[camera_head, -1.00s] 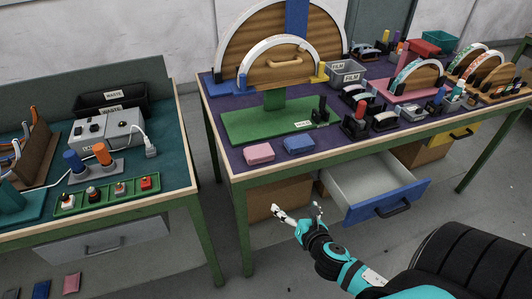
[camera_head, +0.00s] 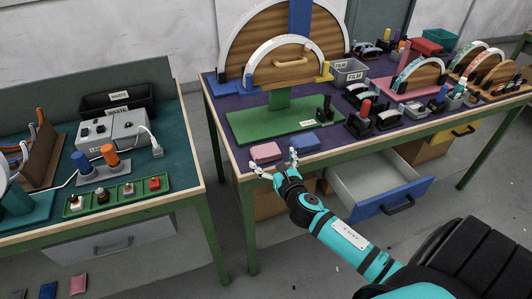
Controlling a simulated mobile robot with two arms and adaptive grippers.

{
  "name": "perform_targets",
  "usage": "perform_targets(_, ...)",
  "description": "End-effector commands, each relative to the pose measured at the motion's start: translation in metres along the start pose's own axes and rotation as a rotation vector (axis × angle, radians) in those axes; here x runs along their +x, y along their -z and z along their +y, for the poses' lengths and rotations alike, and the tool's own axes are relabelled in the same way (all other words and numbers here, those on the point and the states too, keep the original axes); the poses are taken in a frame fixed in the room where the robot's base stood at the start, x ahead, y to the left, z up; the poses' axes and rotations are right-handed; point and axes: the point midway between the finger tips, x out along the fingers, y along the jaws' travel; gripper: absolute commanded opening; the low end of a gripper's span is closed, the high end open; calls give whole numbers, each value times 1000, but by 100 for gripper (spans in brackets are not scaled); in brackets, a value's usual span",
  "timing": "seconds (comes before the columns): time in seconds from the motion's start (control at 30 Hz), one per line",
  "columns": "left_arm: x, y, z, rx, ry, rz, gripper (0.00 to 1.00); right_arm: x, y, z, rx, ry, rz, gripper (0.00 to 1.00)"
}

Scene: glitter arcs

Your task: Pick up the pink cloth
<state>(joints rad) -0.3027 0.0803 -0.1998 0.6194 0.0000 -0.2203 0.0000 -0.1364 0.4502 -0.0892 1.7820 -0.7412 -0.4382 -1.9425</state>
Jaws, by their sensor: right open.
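The pink cloth (camera_head: 266,151) is a small folded pad lying flat near the front edge of the purple-topped table (camera_head: 231,158). My right gripper (camera_head: 275,166) is open, with its fingers spread just in front of the cloth at the table's edge. One finger is by the left of the cloth and the other is to its right, near the blue cloth (camera_head: 305,143). I cannot tell whether a finger touches the cloth. My left gripper is not in view.
A green base plate (camera_head: 245,126) with a wooden arch stands behind the cloths. An open drawer with a blue front (camera_head: 400,200) juts out below the table, right of my arm. The teal-topped table (camera_head: 178,165) is at the left. Another pink pad (camera_head: 78,284) lies at lower left.

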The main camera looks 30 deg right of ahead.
Motion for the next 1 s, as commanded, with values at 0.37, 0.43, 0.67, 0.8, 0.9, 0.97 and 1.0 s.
perform_targets(0.37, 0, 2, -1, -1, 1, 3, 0, 47, 3, -1, 2, 1, 0, 100)
perform_targets(0.43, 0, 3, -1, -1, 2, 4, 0, 51, 4, -1, 1, 0, 0, 100)
perform_targets(0.67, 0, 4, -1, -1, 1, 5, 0, 52, 4, -1, 0, 0, 1, 100)
perform_targets(0.8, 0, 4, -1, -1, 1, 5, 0, 52, 4, -1, 0, 0, 0, 83)
perform_targets(0.9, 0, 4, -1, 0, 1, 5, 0, 52, 4, -1, 0, 0, 0, 70)
perform_targets(0.97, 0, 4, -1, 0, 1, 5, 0, 52, 4, -1, 0, 0, 1, 62)
perform_targets(1.0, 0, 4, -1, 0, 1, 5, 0, 52, 4, -1, 0, 0, 1, 60)
